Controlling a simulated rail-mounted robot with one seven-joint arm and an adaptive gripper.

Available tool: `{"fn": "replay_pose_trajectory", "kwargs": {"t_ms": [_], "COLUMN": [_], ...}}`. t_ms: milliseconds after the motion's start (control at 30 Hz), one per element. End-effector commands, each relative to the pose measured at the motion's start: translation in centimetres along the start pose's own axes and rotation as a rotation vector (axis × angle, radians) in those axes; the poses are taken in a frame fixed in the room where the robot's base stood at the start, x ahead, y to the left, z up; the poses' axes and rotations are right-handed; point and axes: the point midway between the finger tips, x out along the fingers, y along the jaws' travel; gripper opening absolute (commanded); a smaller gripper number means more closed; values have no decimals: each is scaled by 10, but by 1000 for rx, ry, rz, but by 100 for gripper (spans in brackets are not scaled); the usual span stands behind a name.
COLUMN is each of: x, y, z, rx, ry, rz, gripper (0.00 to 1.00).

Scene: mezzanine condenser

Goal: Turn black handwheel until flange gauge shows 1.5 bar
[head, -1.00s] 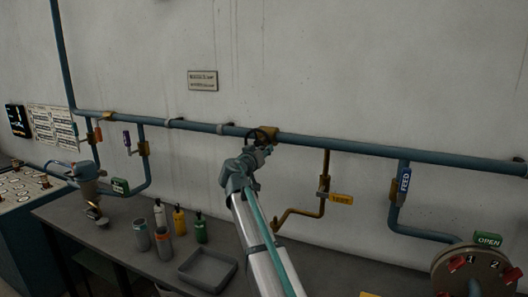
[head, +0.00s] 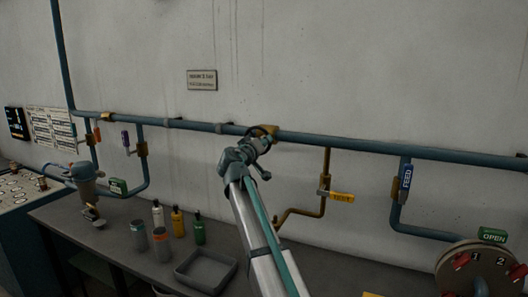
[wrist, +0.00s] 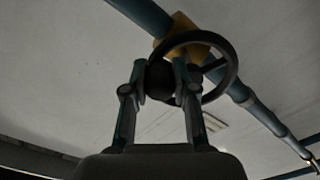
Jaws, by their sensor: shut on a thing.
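The black handwheel (head: 258,133) sits on a brass valve body (head: 271,130) on the blue wall pipe. In the wrist view the handwheel (wrist: 233,72) shows as a dark ring with spokes, in front of the brass body (wrist: 186,36). My gripper (wrist: 161,75) is shut on the handwheel, its two fingers either side of a dark part at the left of the ring. Whether that part is rim or hub is hard to tell. In the head view my wrist partly hides the wheel. I cannot make out a flange gauge or its reading.
A grey bench (head: 75,219) below carries several bottles and cans and a grey tray (head: 205,270). A yellow-tagged brass branch (head: 324,184) and a blue FEED lever (head: 406,178) lie right. A round flange (head: 474,268) with red clamps stands lower right.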

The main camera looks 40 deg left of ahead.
Motion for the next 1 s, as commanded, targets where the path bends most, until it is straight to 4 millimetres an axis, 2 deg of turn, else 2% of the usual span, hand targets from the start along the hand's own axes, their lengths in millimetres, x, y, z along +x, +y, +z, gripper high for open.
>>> {"fn": "replay_pose_trajectory", "kwargs": {"t_ms": [600,1000], "x": [0,0], "y": [6,5], "z": [-24,-30], "rx": [-537,-690], "ry": [1,2], "rz": [0,0], "gripper": [0,0]}}
